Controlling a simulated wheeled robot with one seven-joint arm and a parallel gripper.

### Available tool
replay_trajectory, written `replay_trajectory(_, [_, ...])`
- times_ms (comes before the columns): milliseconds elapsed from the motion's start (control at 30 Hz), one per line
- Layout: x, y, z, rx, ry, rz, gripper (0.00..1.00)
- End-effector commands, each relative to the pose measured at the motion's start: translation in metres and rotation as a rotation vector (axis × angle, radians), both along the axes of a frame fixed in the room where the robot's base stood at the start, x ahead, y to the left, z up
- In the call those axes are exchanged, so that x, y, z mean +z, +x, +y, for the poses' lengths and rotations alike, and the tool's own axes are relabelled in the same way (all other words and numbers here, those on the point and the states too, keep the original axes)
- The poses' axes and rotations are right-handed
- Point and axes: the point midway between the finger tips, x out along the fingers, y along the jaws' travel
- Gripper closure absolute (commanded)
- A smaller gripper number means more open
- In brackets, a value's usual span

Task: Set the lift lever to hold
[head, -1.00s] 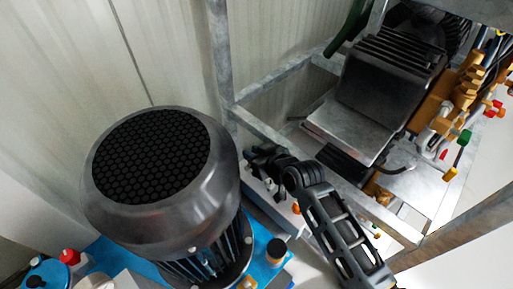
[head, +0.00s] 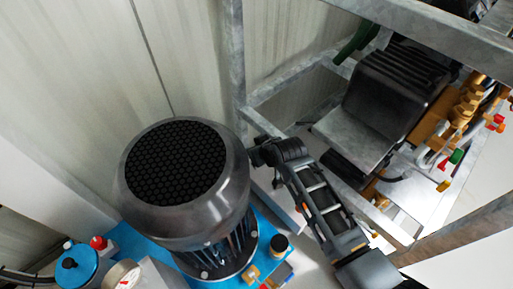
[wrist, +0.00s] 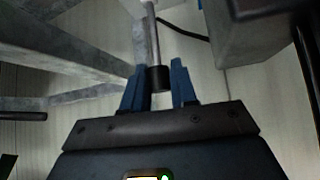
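In the wrist view, a thin metal rod with a dark cylindrical end (wrist: 158,78) comes down from the top; it looks like the lift lever, though no label or hold mark shows. My gripper (wrist: 160,86) has its two blue fingers apart, with the dark end in the gap between them. The end looks close to the left finger; I cannot tell whether they touch or how deep it sits. In the head view, my arm reaches up from the lower right, and its far end is partly hidden behind the large motor. The lever cannot be made out there.
The big dark motor (head: 178,170) on a blue base stands just left of my arm. A galvanized frame (head: 236,60) rises behind it. A black pump unit (head: 392,92) with brass fittings (head: 468,105) lies to the right. A grey box (wrist: 252,32) is close by in the wrist view.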

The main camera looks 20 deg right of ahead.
Motion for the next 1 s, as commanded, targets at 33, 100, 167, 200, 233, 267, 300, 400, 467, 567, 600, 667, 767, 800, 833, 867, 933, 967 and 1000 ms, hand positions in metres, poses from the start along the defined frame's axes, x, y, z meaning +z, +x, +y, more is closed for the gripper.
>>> replay_trajectory(33, [-0.001, -0.001, 0.000, 0.001, 0.001, 0.001, 0.68])
replay_trajectory(100, [0.000, 0.000, 0.000, 0.001, 0.001, 0.000, 0.61])
replay_trajectory(167, [0.000, 0.000, 0.000, 0.000, 0.000, -0.001, 0.56])
replay_trajectory(200, [0.000, 0.000, 0.000, 0.000, 0.000, -0.002, 0.53])
replay_trajectory(233, [0.000, 0.000, 0.000, 0.000, 0.000, -0.002, 0.53])
replay_trajectory(267, [0.001, 0.000, 0.000, 0.000, 0.000, -0.002, 0.53])
replay_trajectory(300, [0.001, 0.000, 0.000, 0.000, 0.000, -0.003, 0.53])
replay_trajectory(400, [0.001, 0.001, 0.000, 0.000, 0.000, -0.003, 0.53])
replay_trajectory(467, [0.002, 0.000, 0.000, 0.000, 0.000, -0.003, 0.53])
replay_trajectory(567, [0.009, -0.005, -0.001, 0.000, 0.000, -0.004, 0.53])
replay_trajectory(600, [0.012, -0.009, -0.001, 0.000, 0.000, -0.004, 0.53])
replay_trajectory(667, [0.019, -0.015, -0.002, -0.001, 0.000, -0.004, 0.53])
replay_trajectory(767, [0.032, -0.027, -0.003, -0.001, 0.000, -0.004, 0.53])
replay_trajectory(800, [0.037, -0.031, -0.004, 0.001, 0.000, -0.004, 0.53])
replay_trajectory(833, [0.040, -0.034, -0.004, 0.001, 0.000, -0.004, 0.53])
replay_trajectory(867, [0.043, -0.037, -0.004, 0.001, 0.000, -0.004, 0.53])
replay_trajectory(933, [0.049, -0.043, -0.005, 0.001, 0.000, -0.003, 0.53])
replay_trajectory(967, [0.051, -0.045, -0.005, 0.001, 0.000, -0.003, 0.53])
replay_trajectory(1000, [0.054, -0.048, -0.006, 0.001, 0.000, -0.003, 0.53])
